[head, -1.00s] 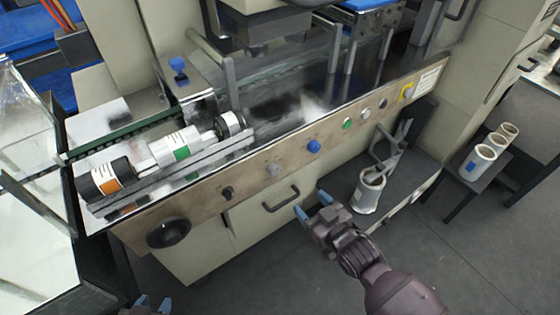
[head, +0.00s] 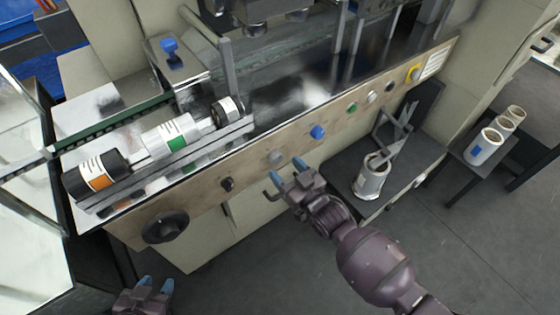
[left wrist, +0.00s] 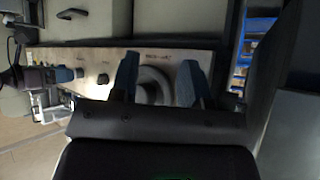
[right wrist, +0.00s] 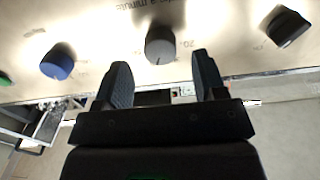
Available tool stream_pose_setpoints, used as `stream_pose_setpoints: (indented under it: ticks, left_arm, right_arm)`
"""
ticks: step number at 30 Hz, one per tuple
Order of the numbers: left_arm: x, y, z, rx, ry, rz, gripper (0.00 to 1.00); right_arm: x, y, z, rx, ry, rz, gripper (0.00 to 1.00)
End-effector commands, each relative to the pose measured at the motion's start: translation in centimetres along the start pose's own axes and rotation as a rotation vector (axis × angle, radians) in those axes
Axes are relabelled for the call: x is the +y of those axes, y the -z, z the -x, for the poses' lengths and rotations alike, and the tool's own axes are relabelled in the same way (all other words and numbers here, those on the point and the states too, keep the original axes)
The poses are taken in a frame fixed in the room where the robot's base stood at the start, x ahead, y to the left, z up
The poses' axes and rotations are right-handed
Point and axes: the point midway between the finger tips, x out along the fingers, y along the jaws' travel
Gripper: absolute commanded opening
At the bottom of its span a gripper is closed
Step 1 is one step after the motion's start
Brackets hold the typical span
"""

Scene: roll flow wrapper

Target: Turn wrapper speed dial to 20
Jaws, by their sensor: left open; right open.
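A round grey dial (head: 275,157) sits on the beige front panel of the wrapper. In the right wrist view the grey dial (right wrist: 160,46) has a pointer line, printed numbers including 20 and text with "a minute" above it. My right gripper (head: 287,170) is open just in front of and below this dial. In its wrist view the dial lies beyond the gap between the fingertips (right wrist: 162,72), apart from them. My left gripper (head: 156,284) is open and empty, low at the left. A large black dial (head: 166,227) shows between its fingers in the left wrist view (left wrist: 152,86).
A blue knob (head: 318,132) is right of the grey dial and a small black knob (head: 227,184) left of it. Green (head: 351,107) and other buttons continue rightward. A drawer handle is below. Open floor lies in front.

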Motion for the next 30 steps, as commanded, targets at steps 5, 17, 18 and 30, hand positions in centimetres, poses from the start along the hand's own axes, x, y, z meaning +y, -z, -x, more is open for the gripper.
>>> stream_pose_setpoints:
  ticks: [5, 17, 18, 30]
  left_arm:
    - [0.0, 0.6, -0.6, 0.015, -0.002, -0.003, 0.43]
    - [-0.4, 0.2, -0.4, 0.007, -0.002, -0.02, 0.43]
    - [-0.4, 0.2, -0.4, 0.007, -0.002, -0.02, 0.43]
    - [-0.3, 0.2, -0.4, 0.006, -0.001, -0.012, 0.43]
  right_arm:
    - [0.0, -0.1, -2.2, -0.001, 0.0, -0.001, 0.64]
    - [0.0, 0.0, -3.2, -0.001, 0.0, 0.001, 0.64]
    - [0.0, 0.0, -3.2, -0.001, 0.0, 0.001, 0.64]
    - [0.0, 0.0, -3.2, -0.001, 0.0, 0.001, 0.15]
